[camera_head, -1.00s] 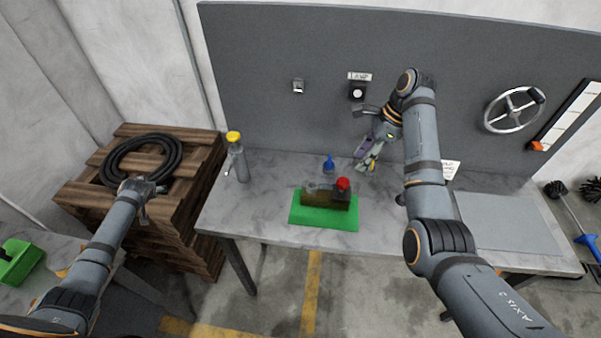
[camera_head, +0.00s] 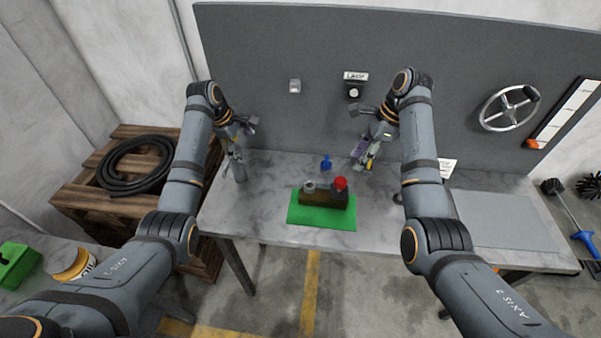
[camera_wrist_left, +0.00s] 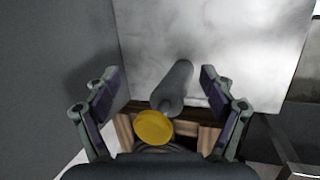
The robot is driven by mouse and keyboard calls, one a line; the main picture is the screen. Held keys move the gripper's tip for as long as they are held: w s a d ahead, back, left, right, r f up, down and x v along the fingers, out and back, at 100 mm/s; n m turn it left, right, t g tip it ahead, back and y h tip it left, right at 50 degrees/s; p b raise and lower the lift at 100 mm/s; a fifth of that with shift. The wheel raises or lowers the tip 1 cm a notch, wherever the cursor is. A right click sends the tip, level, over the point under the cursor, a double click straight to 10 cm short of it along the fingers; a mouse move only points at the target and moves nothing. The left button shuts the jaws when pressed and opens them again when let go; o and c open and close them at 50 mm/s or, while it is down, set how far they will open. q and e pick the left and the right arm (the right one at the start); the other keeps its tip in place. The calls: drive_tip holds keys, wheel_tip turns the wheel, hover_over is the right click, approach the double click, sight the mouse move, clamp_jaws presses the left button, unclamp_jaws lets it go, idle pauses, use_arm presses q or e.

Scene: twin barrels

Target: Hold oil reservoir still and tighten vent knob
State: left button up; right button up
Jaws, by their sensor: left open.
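A dark brown block (camera_head: 318,198), which looks like the oil reservoir, sits on a green mat (camera_head: 320,222) on the bench. It carries a red knob (camera_head: 340,183) at its right end, perhaps the vent knob, and a grey fitting (camera_head: 309,187) at its left. My left gripper (camera_head: 236,154) is open above a grey bottle (camera_head: 240,173), left of the block. In the left wrist view the bottle's yellow cap (camera_wrist_left: 153,127) shows between the spread fingers, which look clear of it. My right gripper (camera_head: 364,162) looks open and empty, above the bench behind and right of the block.
A small blue item (camera_head: 326,162) stands behind the block. A grey back panel (camera_head: 290,50) carries a handwheel (camera_head: 509,107). A pallet stack (camera_head: 85,205) with a coiled hose (camera_head: 138,166) is at left. The bench front beside the mat is clear.

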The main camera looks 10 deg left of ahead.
sight(313, 194)
use_arm(q)
drive_tip(key=s+d+f+g, duration=0.1)
drive_tip(key=d, duration=0.5)
drive_tip(key=s+d+f+g+h, duration=0.1)
drive_tip(key=s+d+f, duration=0.1)
drive_tip(key=d, duration=0.4)
drive_tip(key=s+d+f+n+g+h, duration=0.1)
drive_tip(key=s+d, duration=0.1)
drive_tip(key=d, duration=0.4)
drive_tip(key=shift+s+d+f, duration=0.15)
drive_tip(key=shift+s+f, duration=0.1)
drive_tip(key=x, duration=1)
drive_tip(key=shift+s+f, duration=0.15)
drive_tip(key=shift+f, duration=0.1)
drive_tip(key=c, duration=1.4)
